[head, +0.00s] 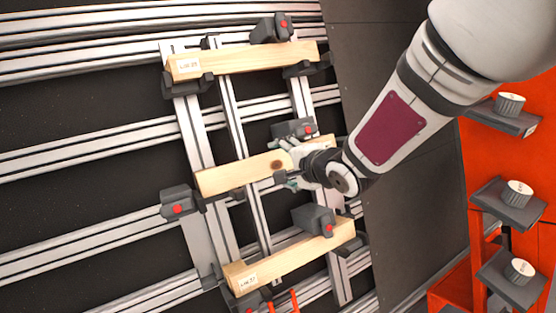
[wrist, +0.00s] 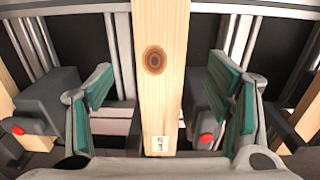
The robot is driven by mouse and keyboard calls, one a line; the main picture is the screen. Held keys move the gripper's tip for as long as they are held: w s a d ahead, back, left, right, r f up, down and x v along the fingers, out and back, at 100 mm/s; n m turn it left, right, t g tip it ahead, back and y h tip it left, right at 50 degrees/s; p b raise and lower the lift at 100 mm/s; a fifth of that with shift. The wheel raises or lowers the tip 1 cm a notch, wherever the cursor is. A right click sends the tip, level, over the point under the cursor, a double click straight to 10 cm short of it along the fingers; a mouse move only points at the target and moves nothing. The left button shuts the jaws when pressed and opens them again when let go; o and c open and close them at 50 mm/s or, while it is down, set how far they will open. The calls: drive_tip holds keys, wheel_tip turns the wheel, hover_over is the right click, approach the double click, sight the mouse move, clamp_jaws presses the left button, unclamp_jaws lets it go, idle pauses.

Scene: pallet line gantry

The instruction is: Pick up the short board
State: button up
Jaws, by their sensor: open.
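Three pale boards lie across a metal frame in the head view: a top board (head: 245,60), a middle board with a knot (head: 235,176) and a bottom board (head: 290,254). They look close in length, so I cannot tell for sure which is the short board. My gripper (head: 288,168) is at the middle board, hiding part of its right half. In the wrist view, my gripper (wrist: 160,88) is open, with its teal-padded fingers on either side of the middle board (wrist: 160,30). A gap shows on both sides. The board's small label is near the palm.
Dark clamps with red buttons sit by the boards, such as one near the middle board's right part (head: 293,128) and one at its left end (head: 176,202). Metal rails (head: 90,160) run across the frame. An orange rack with grey shelves (head: 505,195) stands at right.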

sight(276, 162)
drive_tip(key=shift+d+x, duration=0.2)
drive_tip(key=shift+x, duration=3.05)
drive_tip(key=shift+w, duration=0.15)
drive_tip(key=c, duration=1.4)
